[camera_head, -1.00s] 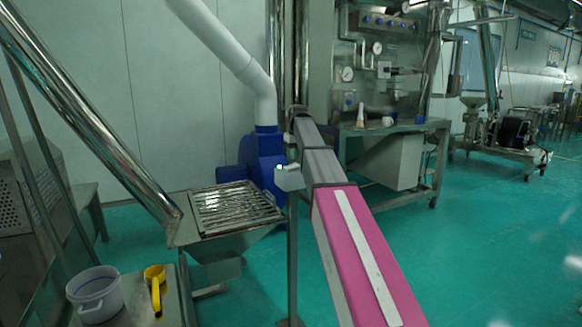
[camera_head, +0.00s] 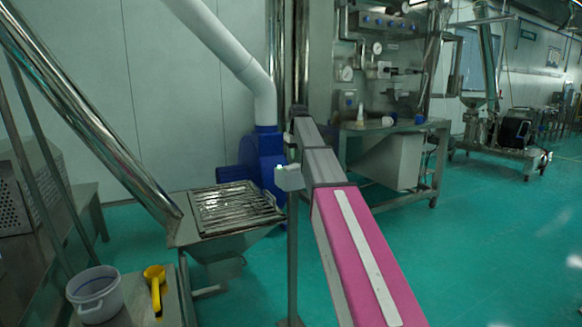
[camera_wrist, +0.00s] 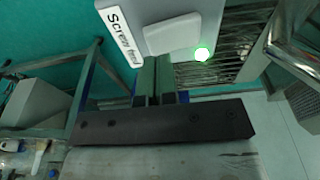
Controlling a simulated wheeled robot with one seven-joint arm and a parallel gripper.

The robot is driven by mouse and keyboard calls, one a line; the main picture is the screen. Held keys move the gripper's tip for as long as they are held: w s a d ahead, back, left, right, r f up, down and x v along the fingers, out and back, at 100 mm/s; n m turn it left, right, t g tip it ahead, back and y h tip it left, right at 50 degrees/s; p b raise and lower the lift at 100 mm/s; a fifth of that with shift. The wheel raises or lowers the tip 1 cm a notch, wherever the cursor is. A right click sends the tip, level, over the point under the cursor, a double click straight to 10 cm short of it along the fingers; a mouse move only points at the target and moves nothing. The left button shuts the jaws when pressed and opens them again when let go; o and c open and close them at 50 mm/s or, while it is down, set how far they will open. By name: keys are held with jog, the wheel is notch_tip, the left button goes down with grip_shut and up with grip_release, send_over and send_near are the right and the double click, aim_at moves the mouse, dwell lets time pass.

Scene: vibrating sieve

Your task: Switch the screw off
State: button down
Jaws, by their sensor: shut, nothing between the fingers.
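The screw feed control box (camera_head: 289,178) is a small light-grey box on a thin post, left of my arm in the head view. In the wrist view the box (camera_wrist: 152,6) is at the top, with a label reading "Screw feed" (camera_wrist: 120,36), a raised grey piece (camera_wrist: 172,33) and a lit green light (camera_wrist: 201,54). My gripper (camera_wrist: 155,62) is shut and empty, its dark green fingers pointing at the box just below the raised piece. I cannot tell whether the fingertips touch it. The gripper is hidden in the head view.
The sieve grid (camera_head: 235,208) stands left of the box, with a shiny slanted pipe (camera_head: 85,110) above it. A blue blower (camera_head: 262,158) is behind. A white bucket (camera_head: 95,293) and yellow scoop (camera_head: 155,285) stand at lower left. Green floor is open at right.

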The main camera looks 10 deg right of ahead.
aim_at(295, 164)
jog(key=shift+f, duration=1.2)
dwell(1.1)
jog(key=shift+r, duration=3.45)
